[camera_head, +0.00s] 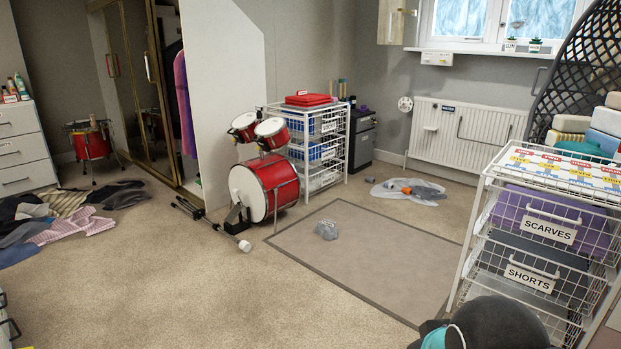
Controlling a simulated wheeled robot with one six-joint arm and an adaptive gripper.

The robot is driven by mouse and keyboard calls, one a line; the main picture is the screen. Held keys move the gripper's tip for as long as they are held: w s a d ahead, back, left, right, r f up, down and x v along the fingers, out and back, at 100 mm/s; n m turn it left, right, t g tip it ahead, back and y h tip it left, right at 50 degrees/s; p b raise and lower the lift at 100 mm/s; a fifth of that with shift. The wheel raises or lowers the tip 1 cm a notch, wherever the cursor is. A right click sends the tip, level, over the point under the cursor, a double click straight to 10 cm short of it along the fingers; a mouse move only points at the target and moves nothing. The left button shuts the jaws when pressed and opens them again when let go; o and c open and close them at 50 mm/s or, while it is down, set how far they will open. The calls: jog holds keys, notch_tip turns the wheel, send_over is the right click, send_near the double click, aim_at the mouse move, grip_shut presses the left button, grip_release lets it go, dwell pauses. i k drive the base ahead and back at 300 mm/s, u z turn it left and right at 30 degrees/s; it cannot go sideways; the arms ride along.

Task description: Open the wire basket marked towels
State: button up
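No label that reads "towels" is legible in this view. A white wire basket rack (484,207) stands at the right. Its upper basket is marked SCARVES (550,230) and holds purple cloth. The basket below is marked SHORTS (530,279) and holds dark cloth. Both look pushed in. Lower baskets are partly hidden by a dark rounded object. My gripper is not in view.
A grey rug (375,255) carries a small grey item (327,229). Clothes (75,215) litter the left floor. A plastic bag (408,191) lies near the radiator (468,133).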

aim_at(318, 177)
jog(key=u, duration=0.4)
jog(key=i, duration=2.3)
jog(key=z, duration=0.65)
jog(key=i, duration=1.85)
jog(key=z, duration=0.7)
